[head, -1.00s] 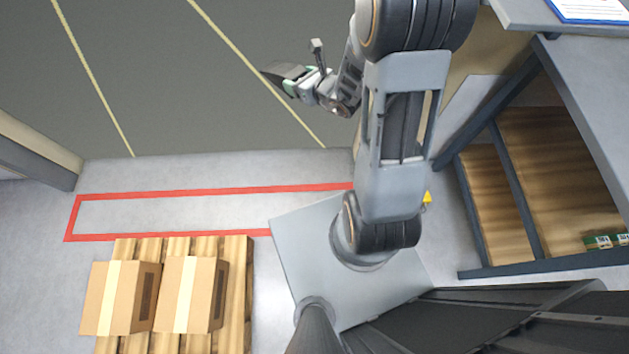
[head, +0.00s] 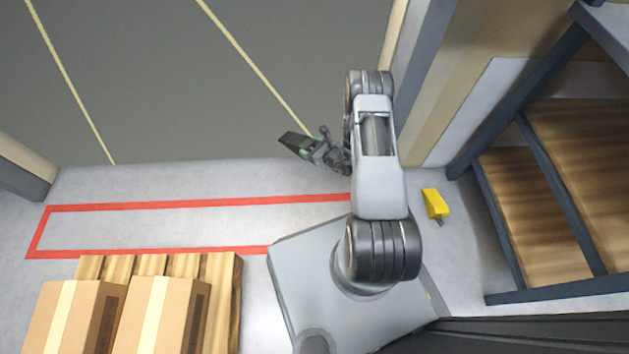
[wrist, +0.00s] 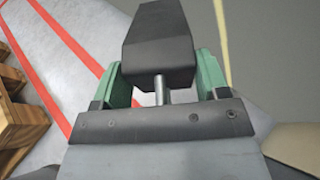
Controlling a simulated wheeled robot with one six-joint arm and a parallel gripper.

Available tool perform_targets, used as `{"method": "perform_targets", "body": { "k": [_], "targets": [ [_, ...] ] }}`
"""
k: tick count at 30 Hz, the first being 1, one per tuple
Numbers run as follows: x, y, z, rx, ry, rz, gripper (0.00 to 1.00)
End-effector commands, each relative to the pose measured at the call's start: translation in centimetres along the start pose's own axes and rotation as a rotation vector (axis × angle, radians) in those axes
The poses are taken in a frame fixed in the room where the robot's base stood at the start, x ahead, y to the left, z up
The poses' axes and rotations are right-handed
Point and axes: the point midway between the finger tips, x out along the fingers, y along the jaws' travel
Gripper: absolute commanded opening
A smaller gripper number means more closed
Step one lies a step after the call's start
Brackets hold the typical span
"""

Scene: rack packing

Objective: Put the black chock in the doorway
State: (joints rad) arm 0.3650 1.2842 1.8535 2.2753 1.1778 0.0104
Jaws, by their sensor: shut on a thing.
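The black chock (head: 297,143) is held in my gripper (head: 318,150), which is shut on it. In the wrist view the chock (wrist: 158,45) sits between the green fingers of my gripper (wrist: 160,85), with a short metal pin below it. The doorway (head: 230,165) is the wide opening at the upper left in the head view, where the pale floor meets the dark grey floor. The chock is held near the right part of this opening, beside the right-hand door post (head: 412,75). How high it is above the floor is hard to tell.
A red outlined rectangle (head: 190,204) is on the floor before the doorway. A pallet (head: 222,300) with two cartons (head: 160,315) stands at the lower left. A yellow chock-like block (head: 435,205) lies right of my arm, near a shelf rack (head: 500,215).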

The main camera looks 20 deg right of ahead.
Motion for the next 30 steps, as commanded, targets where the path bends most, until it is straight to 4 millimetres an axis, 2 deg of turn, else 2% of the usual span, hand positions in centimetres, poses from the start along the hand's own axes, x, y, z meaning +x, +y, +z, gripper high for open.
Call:
{"method": "perform_targets", "body": {
  "k": [1,6,12,16,30],
  "targets": [
    [0.3,0.3,-2.5,0.006,0.002,-0.003,0.19],
    [0.7,1.6,-8.5,0.006,0.000,-0.013,0.19],
    [0.6,2.9,-12.7,0.004,-0.001,-0.024,0.19],
    [0.5,3.4,-14.0,0.003,-0.001,-0.027,0.19],
    [1.4,3.5,-16.7,0.003,-0.001,-0.028,0.19]
  ]
}}
